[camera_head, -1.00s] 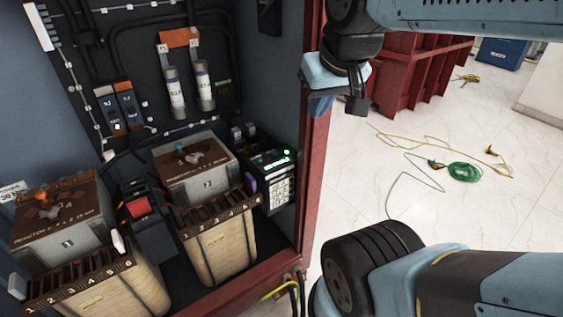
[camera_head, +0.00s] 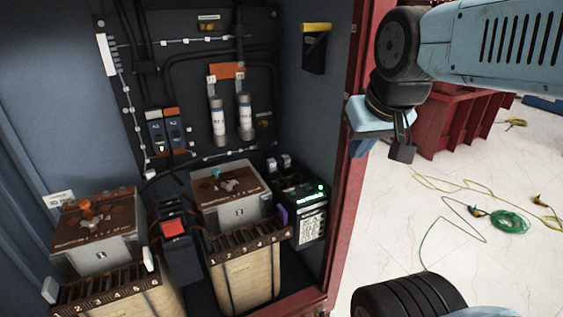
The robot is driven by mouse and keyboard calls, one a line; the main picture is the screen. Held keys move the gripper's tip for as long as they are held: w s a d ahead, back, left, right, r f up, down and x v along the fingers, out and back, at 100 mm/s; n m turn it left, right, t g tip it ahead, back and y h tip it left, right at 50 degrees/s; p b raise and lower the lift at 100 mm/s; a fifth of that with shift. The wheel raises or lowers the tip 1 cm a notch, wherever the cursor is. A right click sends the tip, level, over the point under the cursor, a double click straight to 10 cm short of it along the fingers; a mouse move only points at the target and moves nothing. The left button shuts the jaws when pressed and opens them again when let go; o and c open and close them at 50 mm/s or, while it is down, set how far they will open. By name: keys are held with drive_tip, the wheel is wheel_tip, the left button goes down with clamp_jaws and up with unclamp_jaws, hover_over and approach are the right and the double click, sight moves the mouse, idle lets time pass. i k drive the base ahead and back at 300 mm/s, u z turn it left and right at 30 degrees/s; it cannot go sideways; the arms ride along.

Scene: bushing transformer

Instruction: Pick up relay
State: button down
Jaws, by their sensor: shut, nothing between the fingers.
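No part carries a readable "relay" label. Two small blue-grey modules with orange and white tops (camera_head: 164,132) are mounted on the cabinet's back panel, left of centre. A black device with green lights (camera_head: 304,212) stands at the cabinet's right side. I cannot tell which of these is the relay. My gripper (camera_head: 384,142) hangs at the cabinet's right edge, in front of the red frame and to the right of both. It is shut and holds nothing. Its fingertips are partly hidden.
Two boxy reactors, left (camera_head: 98,240) and right (camera_head: 232,205), stand inside behind ribbed cream blocks (camera_head: 245,280). A red-topped part (camera_head: 173,229) sits between them. Two white cylinders (camera_head: 218,120) hang above. The red frame (camera_head: 350,215) borders the opening. Cables (camera_head: 508,222) lie on the floor.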

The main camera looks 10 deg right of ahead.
sight(285, 158)
drive_tip(key=u, duration=0.55)
drive_tip(key=k, duration=1.3)
drive_tip(key=u, duration=0.15)
drive_tip(key=i, duration=0.7)
drive_tip(key=z, duration=0.7)
drive_tip(key=i, duration=1.15)
drive_tip(key=u, duration=0.5)
